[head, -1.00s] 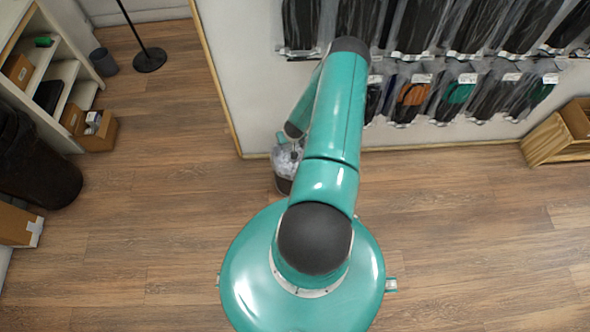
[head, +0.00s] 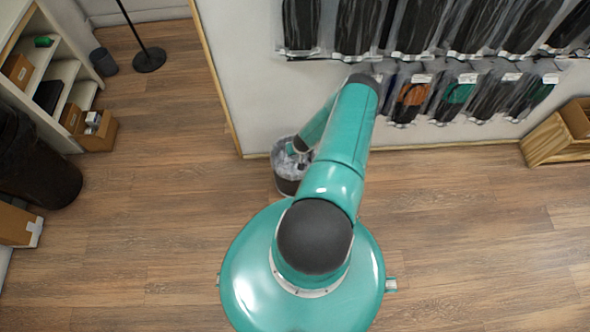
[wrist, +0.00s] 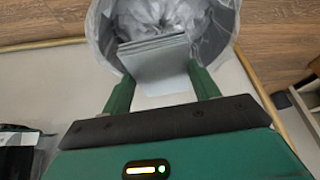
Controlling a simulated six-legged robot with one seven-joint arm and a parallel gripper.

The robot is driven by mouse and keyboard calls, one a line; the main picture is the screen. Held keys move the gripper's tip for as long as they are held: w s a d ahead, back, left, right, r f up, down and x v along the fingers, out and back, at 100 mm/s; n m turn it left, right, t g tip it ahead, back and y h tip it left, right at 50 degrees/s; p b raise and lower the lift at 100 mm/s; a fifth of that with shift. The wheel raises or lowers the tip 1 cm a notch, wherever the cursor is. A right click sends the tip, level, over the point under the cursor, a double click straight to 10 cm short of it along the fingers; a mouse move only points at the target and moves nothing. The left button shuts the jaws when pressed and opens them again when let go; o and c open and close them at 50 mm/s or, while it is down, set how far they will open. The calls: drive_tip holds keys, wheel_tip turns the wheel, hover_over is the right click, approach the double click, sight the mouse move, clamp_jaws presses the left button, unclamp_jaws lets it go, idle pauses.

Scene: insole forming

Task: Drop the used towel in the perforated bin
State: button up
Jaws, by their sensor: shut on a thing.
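A grey folded towel (wrist: 158,60) is between the two green fingers of my gripper (wrist: 162,78), which is shut on it. In the wrist view the towel's far end overlaps the opening of a round bin (wrist: 104,32) with a crumpled clear liner. The bin (head: 286,187) stands on the floor by the white wall in the head view. My gripper (head: 298,148) shows there only partly, at the bin's opening. The towel is not distinguishable in the head view. I cannot make out holes in the bin's wall, nor how high the towel is.
The white wall panel (head: 245,80) with hanging packs (head: 455,95) stands behind the bin. A large dark bin (head: 40,165), a small dark bin (head: 103,62) and a cardboard box (head: 98,134) are at left. A wooden crate (head: 550,140) is at right. The floor between is clear.

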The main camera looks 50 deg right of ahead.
drive_tip(key=o, duration=1.1)
drive_tip(key=v, duration=1.3)
drive_tip(key=shift+s+r, duration=0.2)
drive_tip(key=shift+r, duration=0.15)
